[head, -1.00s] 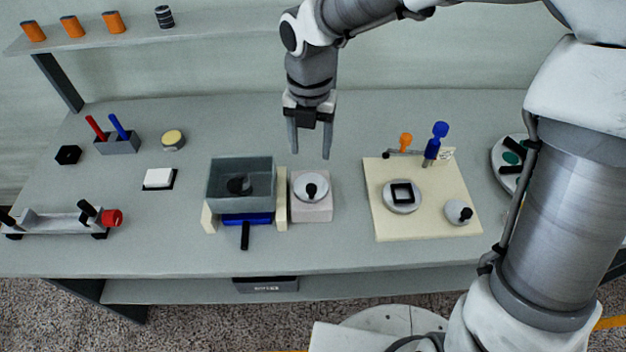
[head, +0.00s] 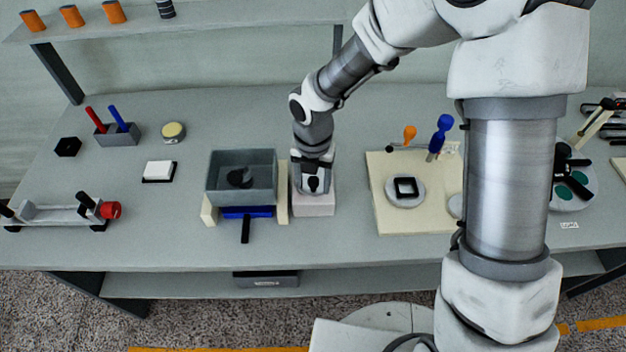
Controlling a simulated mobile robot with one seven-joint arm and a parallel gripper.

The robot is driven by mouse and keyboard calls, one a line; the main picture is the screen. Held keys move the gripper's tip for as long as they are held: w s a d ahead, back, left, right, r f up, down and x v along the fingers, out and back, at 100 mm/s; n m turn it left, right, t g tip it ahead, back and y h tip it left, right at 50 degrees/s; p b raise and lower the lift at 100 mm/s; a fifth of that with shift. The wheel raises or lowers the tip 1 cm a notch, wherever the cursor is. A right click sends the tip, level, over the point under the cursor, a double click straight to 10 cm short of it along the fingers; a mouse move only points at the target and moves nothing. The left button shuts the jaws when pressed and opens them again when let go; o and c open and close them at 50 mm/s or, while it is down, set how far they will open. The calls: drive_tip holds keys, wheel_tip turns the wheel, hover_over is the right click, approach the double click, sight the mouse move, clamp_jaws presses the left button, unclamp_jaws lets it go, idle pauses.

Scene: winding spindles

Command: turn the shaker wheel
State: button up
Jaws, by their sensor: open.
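The pale block (head: 314,206) with a round grey wheel and a black knob (head: 313,184) stands right of the grey box; I take it to be the shaker wheel. My gripper (head: 313,187) points down at its top, jaws open, with fingers at either side of the knob. The gripper covers most of the wheel; whether the fingers touch the knob I cannot tell. The grey open-topped box (head: 241,195) sits between cream side blocks, a dark round piece inside, a blue part (head: 246,212) with a black handle below it.
A cream board (head: 390,222) at right bears a disc with a black square frame (head: 406,188) and orange and blue knobs. My arm hides part of the board. A white switch (head: 159,170) and a red-ended rail fixture (head: 60,215) are at left. The table front is mostly clear.

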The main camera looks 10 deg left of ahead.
clamp_jaws()
